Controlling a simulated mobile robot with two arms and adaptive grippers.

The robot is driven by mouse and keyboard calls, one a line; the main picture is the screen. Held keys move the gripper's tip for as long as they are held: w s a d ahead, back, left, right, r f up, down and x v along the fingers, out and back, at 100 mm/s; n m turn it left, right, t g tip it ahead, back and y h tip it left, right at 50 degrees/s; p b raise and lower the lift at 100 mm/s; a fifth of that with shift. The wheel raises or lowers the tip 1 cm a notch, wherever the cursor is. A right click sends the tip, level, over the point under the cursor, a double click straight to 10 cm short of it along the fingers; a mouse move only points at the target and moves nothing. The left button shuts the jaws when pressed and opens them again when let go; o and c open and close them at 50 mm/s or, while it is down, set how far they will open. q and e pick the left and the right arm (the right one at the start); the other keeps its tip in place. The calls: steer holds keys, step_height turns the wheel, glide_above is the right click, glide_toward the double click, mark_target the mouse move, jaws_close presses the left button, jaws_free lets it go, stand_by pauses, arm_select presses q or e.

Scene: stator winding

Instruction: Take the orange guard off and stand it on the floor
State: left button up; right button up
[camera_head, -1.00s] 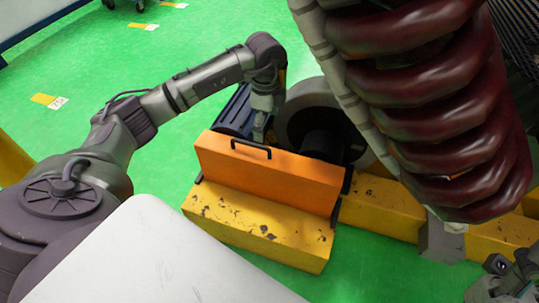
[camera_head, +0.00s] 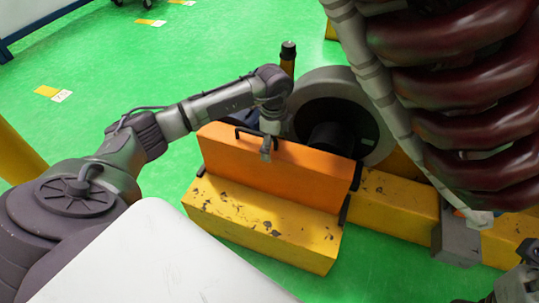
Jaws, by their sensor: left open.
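The orange guard (camera_head: 270,178) stands upright on a scuffed yellow beam (camera_head: 265,225), in front of a dark grey round machine part. It has a black handle (camera_head: 258,132) on its top edge and dark brackets at its ends. My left gripper (camera_head: 266,156) is open and points down at the guard's top edge, by the right part of the handle. I cannot tell whether it touches the handle. My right gripper (camera_head: 522,272) shows only in part at the lower right edge, and its fingers cannot be made out. The green floor (camera_head: 90,120) is open at the left.
The grey wheel-like part (camera_head: 377,125) stands close behind the guard. Large dark red coils (camera_head: 455,90) fill the upper right. A yellow beam (camera_head: 395,207) continues to the right of the guard. Floor markers (camera_head: 52,93) lie at the upper left.

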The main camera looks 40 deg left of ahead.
arm_select(q)
steer(key=shift+c, duration=0.2)
steer(key=c, duration=1.1)
steer(key=shift+r, duration=0.15)
steer(key=shift+c, duration=0.7)
steer(key=shift+r, duration=0.1)
